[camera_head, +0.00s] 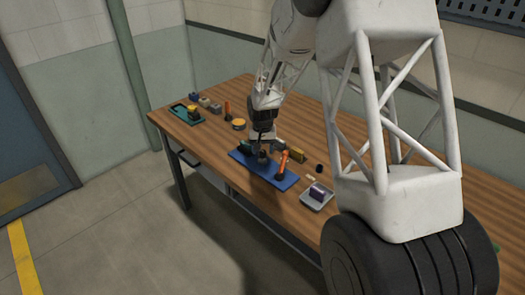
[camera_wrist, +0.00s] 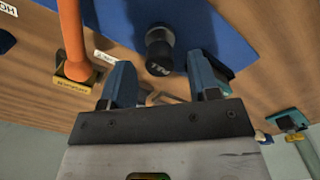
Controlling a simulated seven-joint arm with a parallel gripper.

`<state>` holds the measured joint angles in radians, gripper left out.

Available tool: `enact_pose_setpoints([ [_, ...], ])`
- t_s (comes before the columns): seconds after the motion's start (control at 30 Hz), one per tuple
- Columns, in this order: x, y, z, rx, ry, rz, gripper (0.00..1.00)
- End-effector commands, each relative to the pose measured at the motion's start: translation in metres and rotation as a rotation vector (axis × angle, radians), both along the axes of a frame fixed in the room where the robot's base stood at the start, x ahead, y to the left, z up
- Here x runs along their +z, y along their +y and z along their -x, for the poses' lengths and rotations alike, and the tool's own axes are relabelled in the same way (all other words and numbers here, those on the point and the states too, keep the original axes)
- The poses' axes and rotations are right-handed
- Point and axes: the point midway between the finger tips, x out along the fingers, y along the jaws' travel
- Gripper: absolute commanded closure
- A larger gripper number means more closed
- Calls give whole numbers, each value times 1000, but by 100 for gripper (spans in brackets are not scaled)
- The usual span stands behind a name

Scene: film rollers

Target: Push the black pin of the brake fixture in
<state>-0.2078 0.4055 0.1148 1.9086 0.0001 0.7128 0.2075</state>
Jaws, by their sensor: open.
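The blue base plate of the fixture (camera_head: 240,157) lies on the wooden table below my gripper (camera_head: 262,145). In the wrist view, the blue plate (camera_wrist: 205,22) fills the top, and a dark round-headed pin (camera_wrist: 159,47) stands on it with small pale lettering on its side. My gripper (camera_wrist: 160,68) is open, with one blue finger to each side of the pin in the picture. I cannot tell whether either finger touches it. An orange handle (camera_head: 283,163) stands at the right part of the plate in the head view. My gripper partly hides the pin there.
A grey tray with a purple block (camera_head: 317,196) is right of the plate. A teal tray (camera_head: 186,115), an orange disc (camera_head: 239,124) and small blocks lie farther left.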

Motion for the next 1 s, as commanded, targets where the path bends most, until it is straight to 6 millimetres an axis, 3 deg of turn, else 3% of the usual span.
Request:
enact_pose_setpoints([
  [0.47, -10, 0, 0, 0, 0, 0, 44],
  [0.83, -10, 0, 0, 0, 0, 0, 98],
  [1.0, -11, 0, 0, 0, 0, 0, 100],
])
